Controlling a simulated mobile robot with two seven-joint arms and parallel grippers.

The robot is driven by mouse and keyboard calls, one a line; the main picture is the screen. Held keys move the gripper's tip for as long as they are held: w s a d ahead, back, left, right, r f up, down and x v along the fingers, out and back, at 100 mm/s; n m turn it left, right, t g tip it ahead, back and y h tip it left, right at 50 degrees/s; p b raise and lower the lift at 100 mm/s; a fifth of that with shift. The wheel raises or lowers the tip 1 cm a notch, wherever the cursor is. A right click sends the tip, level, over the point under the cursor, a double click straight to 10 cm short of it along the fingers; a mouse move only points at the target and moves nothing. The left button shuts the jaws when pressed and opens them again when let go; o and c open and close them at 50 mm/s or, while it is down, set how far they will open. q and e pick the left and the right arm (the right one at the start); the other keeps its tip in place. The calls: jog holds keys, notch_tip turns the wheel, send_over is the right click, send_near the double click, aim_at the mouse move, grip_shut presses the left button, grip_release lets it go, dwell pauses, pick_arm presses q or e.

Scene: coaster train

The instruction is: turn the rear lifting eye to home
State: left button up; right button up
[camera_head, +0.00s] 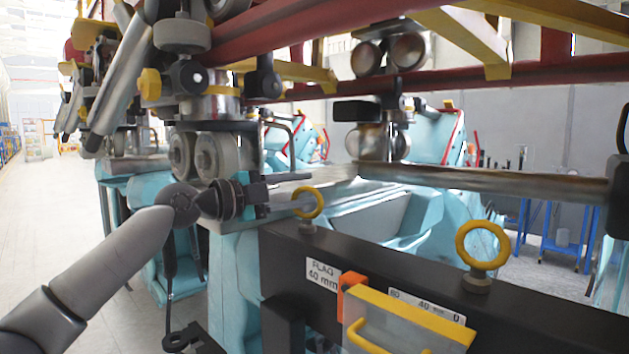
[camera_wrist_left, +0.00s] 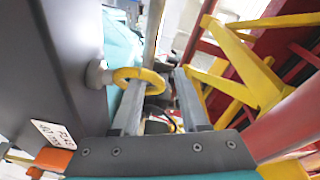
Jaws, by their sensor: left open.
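One yellow lifting eye (camera_head: 309,203) stands upright on the dark beam's far-left part in the head view; a second yellow lifting eye (camera_head: 482,246) stands nearer on the right. No label shows which is the rear one. My left gripper (camera_head: 298,191) is open at the far-left eye, its fingers reaching in from the left. In the left wrist view, this eye's ring (camera_wrist_left: 140,79) reaches from the beam side past one finger into the gap of the left gripper (camera_wrist_left: 160,80). I cannot tell whether a finger touches it. My right gripper is not in view.
The dark beam (camera_head: 390,268) carries white labels and an orange and yellow block (camera_head: 395,320) at the front. A red and yellow frame (camera_head: 330,35) with metal rollers hangs overhead, close above the gripper. Turquoise car bodies (camera_head: 240,270) lie behind. Open floor (camera_head: 40,200) is at left.

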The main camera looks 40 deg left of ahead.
aim_at(303, 188)
pick_arm(q)
jog(key=shift+p+x, duration=0.65)
jog(key=shift+x, duration=0.35)
jog(key=shift+w+d+p, duration=0.1)
jog(key=shift+w+p, duration=0.35)
jog(key=shift+w, duration=0.15)
grip_shut()
jog(key=shift+r, duration=0.1)
